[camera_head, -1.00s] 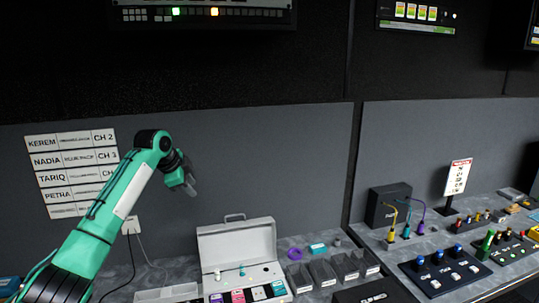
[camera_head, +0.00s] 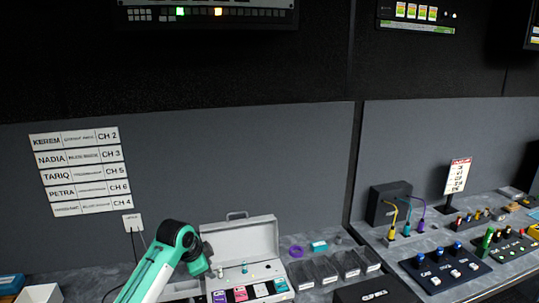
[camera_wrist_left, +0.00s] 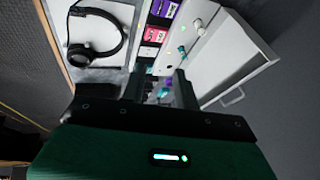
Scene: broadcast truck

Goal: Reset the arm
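My left arm, green and black, comes up from the bottom edge in the head view, left of centre. Its gripper (camera_head: 203,266) is bent over to the right, beside the left side of an open white case (camera_head: 238,240). In the left wrist view the two dark fingers (camera_wrist_left: 160,88) stand apart with a gap between them, and I see nothing held. The case (camera_wrist_left: 225,70) lies beyond the fingertips there, with coloured belt-pack-like units inside. My right arm and gripper are not in view.
A black headset (camera_wrist_left: 97,38) lies in a white tray left of the case. Right of the case are a purple ring (camera_head: 296,252), grey bins (camera_head: 326,270) and a black box (camera_head: 389,203) with cables. Name strips (camera_head: 82,172) hang on the grey wall.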

